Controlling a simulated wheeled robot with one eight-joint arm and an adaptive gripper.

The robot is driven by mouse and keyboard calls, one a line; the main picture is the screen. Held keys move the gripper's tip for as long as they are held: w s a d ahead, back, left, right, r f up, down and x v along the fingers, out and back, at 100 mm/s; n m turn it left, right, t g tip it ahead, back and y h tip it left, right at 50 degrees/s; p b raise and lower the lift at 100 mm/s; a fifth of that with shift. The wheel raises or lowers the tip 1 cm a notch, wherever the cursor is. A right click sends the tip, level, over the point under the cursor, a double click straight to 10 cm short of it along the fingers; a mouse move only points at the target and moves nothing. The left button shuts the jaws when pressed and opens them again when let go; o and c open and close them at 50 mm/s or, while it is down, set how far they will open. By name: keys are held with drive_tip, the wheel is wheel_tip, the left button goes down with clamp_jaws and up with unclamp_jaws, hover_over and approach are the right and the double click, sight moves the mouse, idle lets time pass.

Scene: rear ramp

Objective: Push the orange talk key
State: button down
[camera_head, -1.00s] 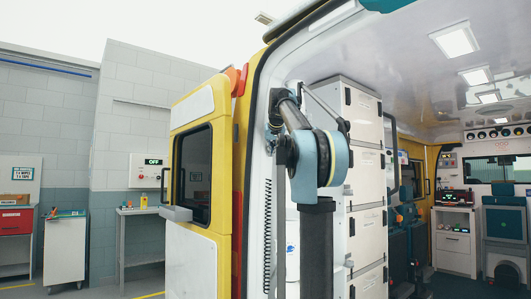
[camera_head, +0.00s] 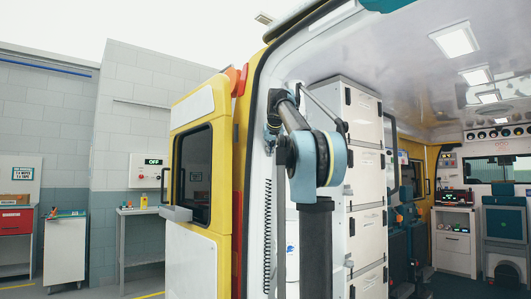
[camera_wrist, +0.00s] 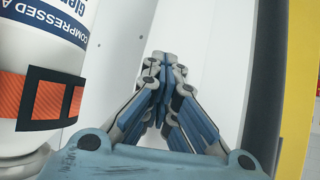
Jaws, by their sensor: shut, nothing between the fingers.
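I cannot make out the orange talk key in either view. My gripper (camera_wrist: 161,62) is shut and empty in the wrist view, its blue-grey fingers together in front of a plain white panel (camera_wrist: 215,70). In the head view my arm reaches up and away to the inside of the rear door frame. A black coiled cord (camera_head: 268,235) hangs on the white door pillar just below that spot. Whatever it hangs from is hidden.
A white cylinder (camera_wrist: 35,45) lettered "COMPRESSED A" with an orange strap (camera_wrist: 50,98) stands close to the left of my gripper. A yellow edge (camera_wrist: 298,80) is at the right. White cabinets (camera_head: 362,130) and the open yellow rear door (camera_head: 200,105) flank my arm.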

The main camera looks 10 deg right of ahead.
drive_tip(key=shift+d, duration=0.1)
drive_tip(key=shift+s+d, duration=0.25)
drive_tip(key=shift+s, duration=0.3)
drive_tip(key=s+d, duration=0.3)
drive_tip(key=s, duration=0.2)
idle(0.7)
drive_tip(key=shift+s, duration=0.1)
drive_tip(key=s+a+f+g, duration=0.2)
drive_tip(key=s+f, duration=1.2)
drive_tip(key=f, duration=0.7)
drive_tip(key=s+a+f+g, duration=0.2)
drive_tip(key=s+f+g, duration=0.1)
drive_tip(key=s+f, duration=1.2)
drive_tip(key=s+a+f+g, duration=0.2)
drive_tip(key=s+f, duration=1.3)
drive_tip(key=f, duration=1.4)
drive_tip(key=shift+f+g, duration=0.2)
drive_tip(key=shift+g, duration=0.6)
